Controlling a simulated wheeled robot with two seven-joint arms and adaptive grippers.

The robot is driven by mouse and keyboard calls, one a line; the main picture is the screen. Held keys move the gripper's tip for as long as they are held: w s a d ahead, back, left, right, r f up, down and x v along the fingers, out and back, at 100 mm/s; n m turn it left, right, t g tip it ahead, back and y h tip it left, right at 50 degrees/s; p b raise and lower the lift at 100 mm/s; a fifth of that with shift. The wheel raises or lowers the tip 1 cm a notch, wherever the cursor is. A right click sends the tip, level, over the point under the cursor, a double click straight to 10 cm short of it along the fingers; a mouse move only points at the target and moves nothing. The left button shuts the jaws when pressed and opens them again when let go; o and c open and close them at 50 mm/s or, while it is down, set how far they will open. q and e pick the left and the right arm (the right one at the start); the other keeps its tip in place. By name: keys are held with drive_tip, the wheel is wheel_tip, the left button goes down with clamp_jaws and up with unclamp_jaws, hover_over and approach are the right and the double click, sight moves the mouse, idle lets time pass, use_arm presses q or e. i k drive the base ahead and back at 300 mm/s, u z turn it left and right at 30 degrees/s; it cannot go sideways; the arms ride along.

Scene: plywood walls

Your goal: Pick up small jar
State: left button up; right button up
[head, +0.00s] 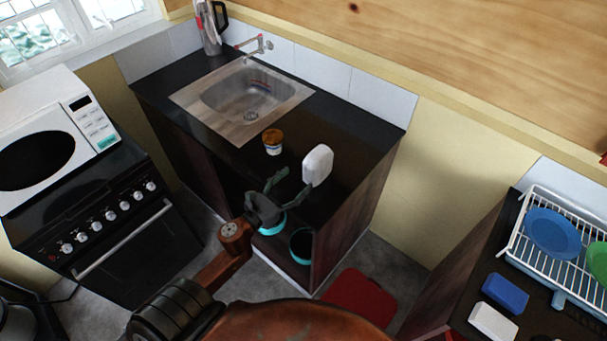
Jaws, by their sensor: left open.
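A small jar (272,142) with an orange-brown lid and a pale body stands upright on the black countertop, just in front of the sink. My left gripper (296,179) reaches up from below at the counter's front edge. Its two dark fingers are spread, with nothing seen between them. In the picture the jar is above the fingertips, apart from them. My right gripper is not in view.
A white rounded block-like item (318,165) is right beside the right fingertip; I cannot tell if they touch. The sink (250,92) and tap (258,45) are behind the jar. Teal-rimmed containers (301,244) sit in the open cabinet below. The counter's right part is clear.

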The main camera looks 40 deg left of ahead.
sight(275, 150)
drive_tip(key=u, duration=1.45)
